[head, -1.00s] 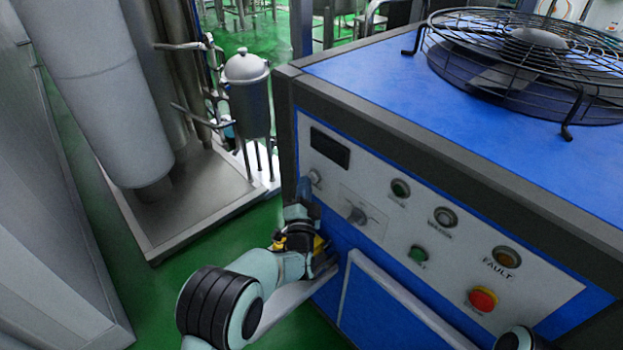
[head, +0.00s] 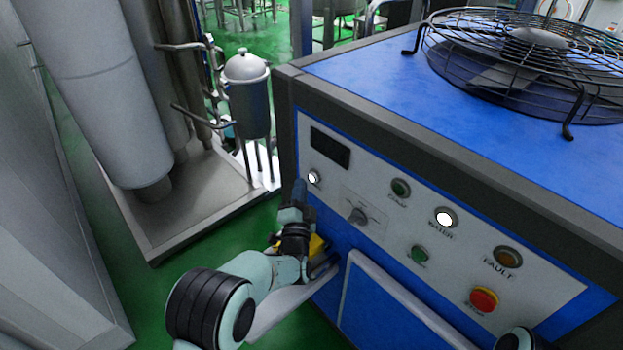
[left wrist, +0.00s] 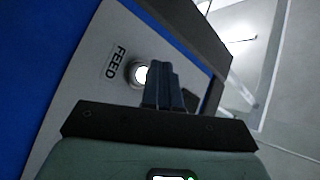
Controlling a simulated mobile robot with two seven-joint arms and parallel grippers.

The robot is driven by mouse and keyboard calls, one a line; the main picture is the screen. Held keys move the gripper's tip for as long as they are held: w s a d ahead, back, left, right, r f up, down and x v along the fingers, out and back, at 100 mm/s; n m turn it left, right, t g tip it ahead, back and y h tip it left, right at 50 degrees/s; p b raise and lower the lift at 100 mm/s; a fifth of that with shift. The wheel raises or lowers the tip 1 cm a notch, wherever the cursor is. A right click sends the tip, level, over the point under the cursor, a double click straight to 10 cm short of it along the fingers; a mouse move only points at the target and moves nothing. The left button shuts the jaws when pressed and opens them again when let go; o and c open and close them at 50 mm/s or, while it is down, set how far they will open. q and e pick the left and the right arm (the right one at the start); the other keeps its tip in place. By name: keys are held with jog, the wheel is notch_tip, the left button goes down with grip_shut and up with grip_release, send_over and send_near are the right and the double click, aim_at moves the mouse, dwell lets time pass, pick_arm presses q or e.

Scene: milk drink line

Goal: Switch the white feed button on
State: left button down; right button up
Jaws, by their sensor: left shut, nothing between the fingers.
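The white feed button (head: 313,177) is at the left end of the machine's grey control panel (head: 375,250), and it is lit bright white. In the left wrist view the lit button (left wrist: 141,75) sits beside the label FEED. My left gripper (head: 299,187) is shut and empty, with its tips just below and left of the button in the head view. In the left wrist view the shut fingers (left wrist: 164,80) are close beside the button and overlap its edge; I cannot tell whether they touch it. My right gripper is not in view.
A caged fan (head: 530,60) is on top. Steel tanks (head: 95,90) stand at left.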

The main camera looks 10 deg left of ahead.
pick_arm(q)
jog(key=s+a, duration=0.3)
jog(key=s, duration=0.1)
jog(key=shift+s+a+b, duration=0.3)
jog(key=shift+s+a, duration=0.05)
dwell(0.6)
